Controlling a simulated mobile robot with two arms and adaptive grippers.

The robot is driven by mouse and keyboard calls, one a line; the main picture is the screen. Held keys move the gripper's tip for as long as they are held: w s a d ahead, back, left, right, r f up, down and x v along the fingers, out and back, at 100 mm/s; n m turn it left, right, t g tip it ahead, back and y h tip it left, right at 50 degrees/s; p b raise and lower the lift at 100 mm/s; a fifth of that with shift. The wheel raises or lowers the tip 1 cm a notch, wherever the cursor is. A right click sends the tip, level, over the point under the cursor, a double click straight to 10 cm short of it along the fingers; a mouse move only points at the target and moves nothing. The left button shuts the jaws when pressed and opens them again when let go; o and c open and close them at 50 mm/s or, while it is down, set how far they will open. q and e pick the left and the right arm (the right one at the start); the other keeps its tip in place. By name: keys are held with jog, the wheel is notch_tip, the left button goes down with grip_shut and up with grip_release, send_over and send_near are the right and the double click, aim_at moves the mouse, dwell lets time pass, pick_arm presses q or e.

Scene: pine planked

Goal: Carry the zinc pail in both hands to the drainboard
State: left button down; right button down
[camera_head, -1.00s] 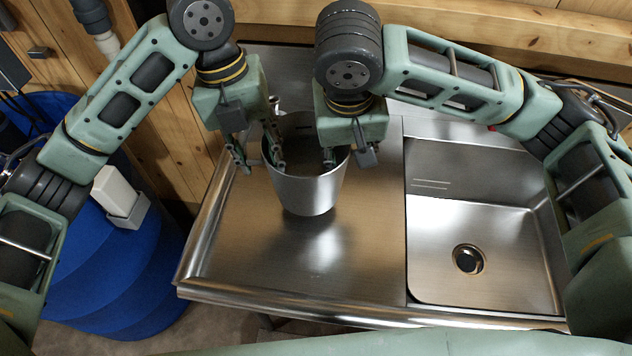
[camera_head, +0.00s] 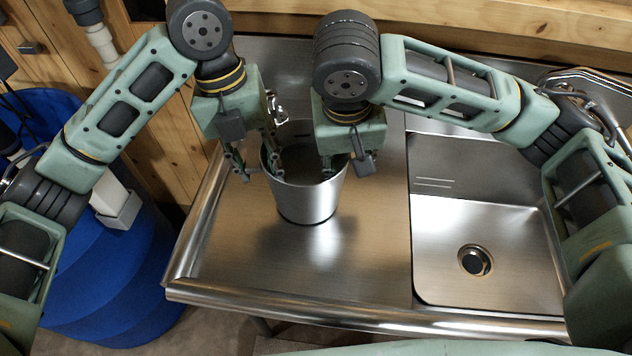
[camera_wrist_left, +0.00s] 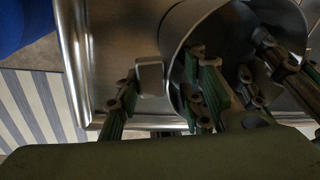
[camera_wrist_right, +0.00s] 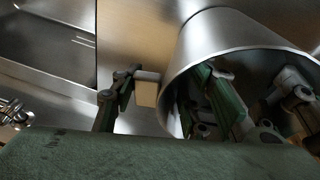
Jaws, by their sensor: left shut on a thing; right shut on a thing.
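The zinc pail (camera_head: 307,197) is upright over the drainboard (camera_head: 349,255), left of the sink; I cannot tell whether its base touches the metal. My left gripper (camera_head: 258,170) is shut on the pail's left side, one finger inside the rim and one outside. My right gripper (camera_head: 345,168) is shut on the pail's right side in the same way. The pail's rim and wall also show in the left wrist view (camera_wrist_left: 173,38) and in the right wrist view (camera_wrist_right: 222,38). The far part of the rim is partly hidden behind the grippers.
The sink basin (camera_head: 450,240) with its drain (camera_head: 474,261) lies to the right. A raised metal edge (camera_head: 270,308) runs along the drainboard's front. A blue barrel (camera_head: 110,270) stands at the left. The drainboard in front of the pail is clear.

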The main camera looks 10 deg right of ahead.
pick_arm(q)
jog(key=shift+w+a+f, duration=0.15)
jog(key=shift+a+f, duration=0.05)
jog(key=shift+a, duration=0.05)
pick_arm(e)
jog(key=shift+w+d+f, duration=0.1)
jog(key=shift+d+f, duration=0.4)
pick_arm(q)
jog(key=c, duration=1.6)
grip_release()
pick_arm(e)
jog(key=c, duration=1.4)
grip_release()
jog(key=shift+c, duration=0.2)
pick_arm(q)
jog(key=o, duration=0.4)
pick_arm(e)
jog(key=o, duration=0.4)
jog(key=shift+a+r, duration=0.1)
jog(key=shift+c, duration=0.2)
pick_arm(q)
jog(key=shift+o, duration=0.2)
jog(key=shift+d, duration=0.1)
pick_arm(e)
jog(key=shift+o, duration=0.3)
jog(key=shift+a, duration=0.1)
